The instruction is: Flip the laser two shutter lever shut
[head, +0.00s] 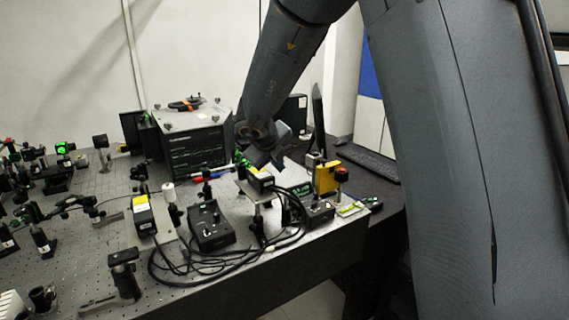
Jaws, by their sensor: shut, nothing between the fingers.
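Two black laser heads with yellow labels stand on the bench, one at the left (143,215) and one on a raised post mount (261,181) at the centre. I cannot tell which one is laser two. No shutter lever is clear at this size, so its position cannot be read. My gripper (260,162) is at the end of my arm, just above and behind the centre laser head, seemingly close to it. It is shut and empty. Its fingertips are small and partly lost against the dark things behind, and contact cannot be told.
Two black control boxes (211,226) (319,212) with looping cables stand at the bench front. A yellow block (328,178) is right of centre. A large instrument box (192,138) stands behind. Optics posts crowd the left. A keyboard (368,163) lies at the right.

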